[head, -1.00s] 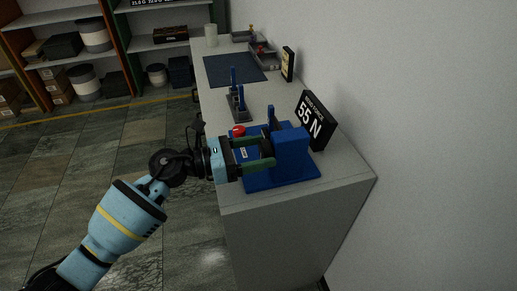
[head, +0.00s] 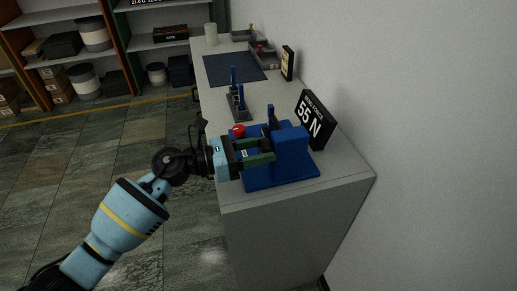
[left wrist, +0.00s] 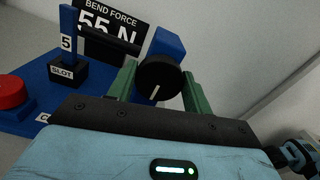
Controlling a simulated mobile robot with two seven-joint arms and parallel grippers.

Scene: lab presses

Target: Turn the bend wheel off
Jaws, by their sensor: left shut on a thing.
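The bend wheel (left wrist: 158,80) is a round black knob with a white pointer line, on the blue press (head: 291,153). In the left wrist view its pointer line runs down and slightly left. My left gripper (head: 268,153) has its green fingers on either side of the knob, shut on it. The left wrist view shows the same fingers (left wrist: 160,88) to the left and right of the knob. In the head view the fingers and press hide the knob. My right gripper does not show.
A black "BEND FORCE 55 N" sign (head: 315,120) stands behind the press. A red button (head: 238,131) and a slot block labelled 5 (left wrist: 67,72) sit close by. A grey rack (head: 238,107) with blue posts and a dark mat (head: 234,68) lie farther back.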

